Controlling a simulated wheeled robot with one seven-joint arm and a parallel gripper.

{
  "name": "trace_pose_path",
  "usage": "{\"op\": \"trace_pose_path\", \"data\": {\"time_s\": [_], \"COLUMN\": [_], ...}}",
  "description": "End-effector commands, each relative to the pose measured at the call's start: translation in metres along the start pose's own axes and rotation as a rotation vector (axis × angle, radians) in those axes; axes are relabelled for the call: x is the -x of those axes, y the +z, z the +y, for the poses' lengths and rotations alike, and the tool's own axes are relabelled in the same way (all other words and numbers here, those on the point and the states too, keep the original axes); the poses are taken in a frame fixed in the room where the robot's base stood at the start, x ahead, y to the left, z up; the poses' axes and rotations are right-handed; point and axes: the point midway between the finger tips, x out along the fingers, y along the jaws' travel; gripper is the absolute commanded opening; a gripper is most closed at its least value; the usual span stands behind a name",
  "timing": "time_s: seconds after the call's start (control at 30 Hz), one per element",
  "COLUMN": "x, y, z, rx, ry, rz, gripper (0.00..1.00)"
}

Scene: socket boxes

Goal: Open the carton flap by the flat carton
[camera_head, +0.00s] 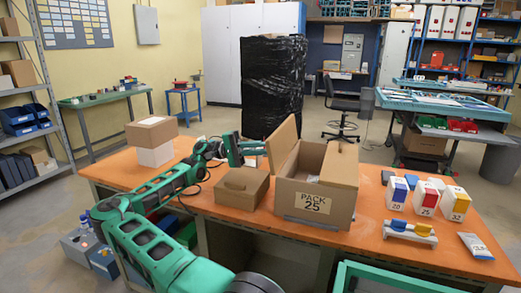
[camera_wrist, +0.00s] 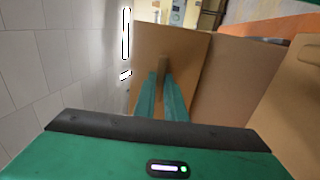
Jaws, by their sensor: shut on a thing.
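The open brown carton marked PACK 25 (camera_head: 312,205) stands on the orange table. Its left flap (camera_head: 283,142), on the side by the flat carton, stands raised and tilted. Its right flap (camera_head: 340,163) shows at the top right of the opening. The flat carton (camera_head: 241,186) is closed and sits just left of it. My gripper (camera_head: 262,150) is above the flat carton, at the raised left flap. In the wrist view my gripper (camera_wrist: 162,75) has its fingers close together on a brown strip against the cardboard flap (camera_wrist: 187,52). The exact contact is partly hidden.
Small white boxes with blue, red and yellow parts (camera_head: 428,195) stand to the right, with a holder (camera_head: 410,231) in front. A brown box on a white box (camera_head: 153,142) stands at the left. Bare orange tabletop (camera_head: 350,247) shows in front of the carton.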

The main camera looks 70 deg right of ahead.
Motion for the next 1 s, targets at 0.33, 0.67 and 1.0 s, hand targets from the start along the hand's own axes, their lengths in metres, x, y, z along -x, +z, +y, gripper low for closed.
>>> {"op": "trace_pose_path", "data": {"time_s": [0.33,0.67,1.0], "x": [0.0,0.03,0.09], "y": [0.0,-0.001,-0.001], "z": [-0.001,-0.001,-0.002], "rx": [0.003,0.001,0.002], "ry": [-0.001,0.002,0.002], "rz": [-0.002,0.002,0.0], "gripper": [0.3,0.3,0.3]}}
